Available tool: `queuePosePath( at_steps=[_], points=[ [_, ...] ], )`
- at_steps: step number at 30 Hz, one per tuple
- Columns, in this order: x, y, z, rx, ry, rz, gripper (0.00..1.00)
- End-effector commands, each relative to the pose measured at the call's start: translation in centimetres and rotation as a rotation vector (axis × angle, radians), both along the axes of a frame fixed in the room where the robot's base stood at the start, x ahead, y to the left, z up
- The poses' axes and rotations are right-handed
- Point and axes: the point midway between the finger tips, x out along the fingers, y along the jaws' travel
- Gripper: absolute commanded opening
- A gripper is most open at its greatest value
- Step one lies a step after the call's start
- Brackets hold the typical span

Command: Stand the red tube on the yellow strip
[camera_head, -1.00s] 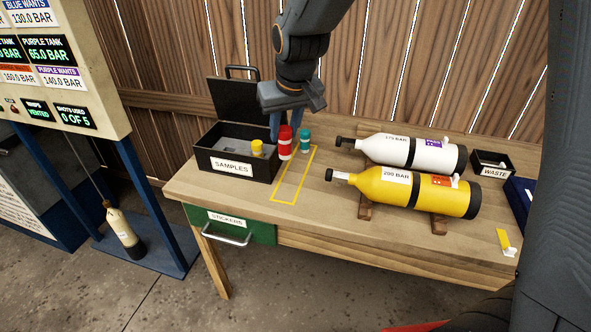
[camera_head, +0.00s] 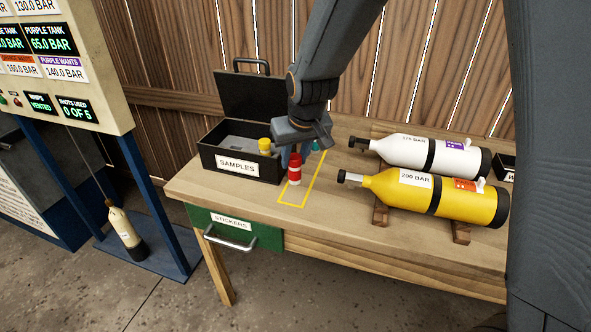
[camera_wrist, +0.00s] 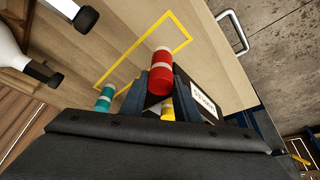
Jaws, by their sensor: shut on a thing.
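The red tube (camera_head: 294,170) with a white band is upright in my gripper (camera_head: 300,150). It appears over the yellow strip (camera_head: 291,205), an outlined rectangle on the bench, near its left edge. I cannot tell whether its base touches the bench. In the wrist view the red tube (camera_wrist: 160,75) sits between the two fingers, with the yellow outline (camera_wrist: 177,17) beyond it. A teal tube (camera_head: 316,146) stands at the strip's far end, partly hidden by my gripper. A yellow tube (camera_head: 265,146) stands in the samples box.
The black samples box (camera_head: 237,165), lid open, is close left of the red tube. A yellow cylinder (camera_head: 405,187) and a white cylinder (camera_head: 410,148) lie on the right. The strip's front part is clear. A green drawer (camera_head: 232,226) is below the bench top.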

Motion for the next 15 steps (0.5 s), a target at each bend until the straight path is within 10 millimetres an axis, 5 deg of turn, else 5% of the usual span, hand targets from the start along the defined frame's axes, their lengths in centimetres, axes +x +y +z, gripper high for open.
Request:
queuePosePath(
  at_steps=[9, 15],
  points=[
    [-0.1, 0.0, -3.9, -0.001, 0.002, 0.0, 0.06],
    [0.0, 0.0, -4.3, 0.0, -0.001, 0.0, 0.06]
  ],
)
